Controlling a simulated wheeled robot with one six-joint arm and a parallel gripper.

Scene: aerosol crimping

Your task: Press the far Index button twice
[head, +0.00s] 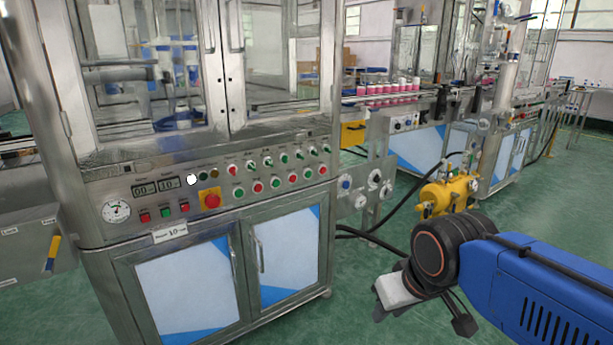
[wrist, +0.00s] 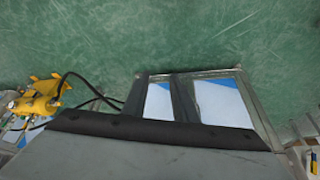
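The near machine's sloped control panel (head: 150,190) carries rows of red and green buttons (head: 257,187), switches and a red emergency stop (head: 211,200) on yellow. A smaller panel (head: 404,123) with dark knobs or buttons sits on the machine behind. Button labels are too small to read, so I cannot tell which is the far Index button. My gripper (head: 425,315) hangs low at the right, in front of the machines and well apart from every panel. Its fingers are partly hidden by the wrist and a pale block.
A yellow tank unit (head: 450,194) with black hoses (head: 400,205) stands behind my arm; it also shows in the wrist view (wrist: 38,97). Cabinet doors (head: 190,288) are below the near panel. Pink containers (head: 388,88) stand on the line. Green floor (head: 345,300) is clear in front.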

